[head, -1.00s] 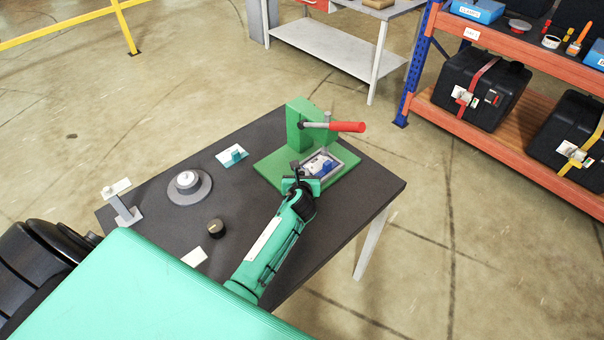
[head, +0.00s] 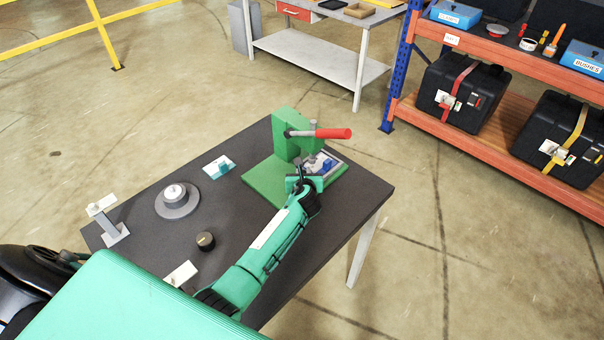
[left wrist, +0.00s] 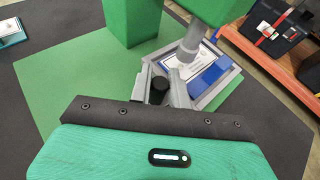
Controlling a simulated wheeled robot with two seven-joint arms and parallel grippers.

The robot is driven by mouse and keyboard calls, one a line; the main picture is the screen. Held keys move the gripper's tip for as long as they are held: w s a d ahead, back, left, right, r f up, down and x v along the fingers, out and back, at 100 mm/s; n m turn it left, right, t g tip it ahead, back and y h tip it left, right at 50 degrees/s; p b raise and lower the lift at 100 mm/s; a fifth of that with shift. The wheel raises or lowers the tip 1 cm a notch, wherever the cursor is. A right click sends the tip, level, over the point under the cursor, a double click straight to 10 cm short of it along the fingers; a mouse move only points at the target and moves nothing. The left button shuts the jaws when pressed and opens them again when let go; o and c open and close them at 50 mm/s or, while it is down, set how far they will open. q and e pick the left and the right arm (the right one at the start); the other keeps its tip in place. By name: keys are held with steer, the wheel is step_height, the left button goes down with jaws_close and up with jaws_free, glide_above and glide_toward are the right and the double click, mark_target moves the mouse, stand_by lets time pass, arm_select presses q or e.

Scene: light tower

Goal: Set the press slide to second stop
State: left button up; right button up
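The press has a green column (head: 285,128), a green base plate (head: 262,183) and a red lever (head: 333,134). Its slide is a grey tray (head: 338,171) with a blue block (head: 323,167) in it, lying on the right part of the base. The left wrist view shows the tray's rim (left wrist: 222,98), the blue block (left wrist: 212,72) and a white label. My left gripper (left wrist: 160,80) has its grey fingers on both sides of a black knob (left wrist: 158,92) at the tray's near side, apparently closed on it. The press ram (left wrist: 192,42) stands above the tray. Stop marks cannot be made out. My right gripper is not in view.
The dark table (head: 226,222) also bears a round grey dial (head: 177,202), a black knob (head: 205,241), a teal switch (head: 220,167) and a grey lever post (head: 110,222). An orange rack (head: 490,132) and a grey bench (head: 320,60) stand beyond. Floor right of the table is clear.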

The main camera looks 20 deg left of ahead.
arm_select(q)
steer(key=o, duration=0.3)
steer(key=shift+w+d+r, duration=0.15)
steer(key=shift+o, duration=0.4)
steer(key=shift+w, duration=0.1)
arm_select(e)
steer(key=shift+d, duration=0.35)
